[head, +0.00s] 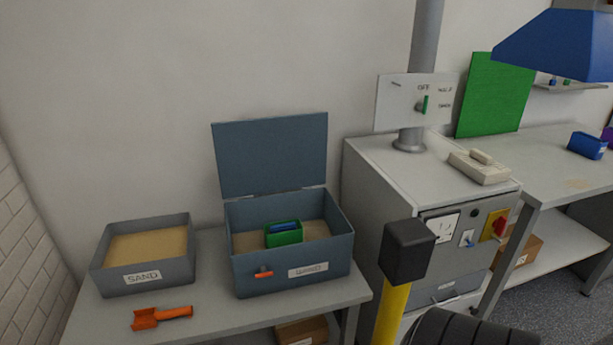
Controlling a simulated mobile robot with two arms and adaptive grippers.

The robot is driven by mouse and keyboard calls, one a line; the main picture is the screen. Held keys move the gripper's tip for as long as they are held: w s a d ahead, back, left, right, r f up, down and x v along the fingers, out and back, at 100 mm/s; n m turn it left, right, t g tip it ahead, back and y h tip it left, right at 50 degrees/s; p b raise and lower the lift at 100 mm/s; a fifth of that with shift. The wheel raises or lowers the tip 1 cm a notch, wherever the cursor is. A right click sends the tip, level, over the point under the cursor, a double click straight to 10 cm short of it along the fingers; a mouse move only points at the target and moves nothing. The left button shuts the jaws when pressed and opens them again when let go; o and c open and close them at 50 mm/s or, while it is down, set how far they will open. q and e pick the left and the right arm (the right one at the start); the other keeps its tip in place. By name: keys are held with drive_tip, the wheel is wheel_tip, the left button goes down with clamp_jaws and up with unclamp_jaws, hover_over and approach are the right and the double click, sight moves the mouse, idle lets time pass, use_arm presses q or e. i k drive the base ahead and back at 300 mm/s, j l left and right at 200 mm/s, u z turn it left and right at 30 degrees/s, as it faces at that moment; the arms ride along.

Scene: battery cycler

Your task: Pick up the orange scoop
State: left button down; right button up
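The orange scoop (161,317) lies on the grey bench top near its front edge. Its wide open end points left and its handle points right. It lies in front of the grey box labelled SAND (144,280) and to the left of the blue-grey lidded box (262,275). Nothing touches the scoop from above.
The lidded box stands open, with a green and blue item (284,234) inside. A grey cabinet (372,205) stands right of the bench (205,330).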

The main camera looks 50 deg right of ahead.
sight(147, 318)
drive_tip(key=i+l+z, duration=0.15)
drive_tip(key=z, duration=0.35)
drive_tip(key=i+l+z, duration=0.1)
drive_tip(key=z, duration=0.35)
drive_tip(key=i+z, duration=0.3)
drive_tip(key=z, duration=0.2)
drive_tip(key=i+j+z, duration=0.1)
drive_tip(key=i, duration=0.35)
drive_tip(key=i+j+z, duration=0.15)
drive_tip(key=i, duration=0.3)
drive_tip(key=k+u, duration=0.1)
drive_tip(key=u, duration=0.3)
drive_tip(key=k+u, duration=0.1)
drive_tip(key=u, duration=0.25)
drive_tip(key=k+j+u, duration=0.1)
drive_tip(key=u, duration=0.3)
drive_tip(key=k+j+u, duration=0.1)
drive_tip(key=u, duration=0.25)
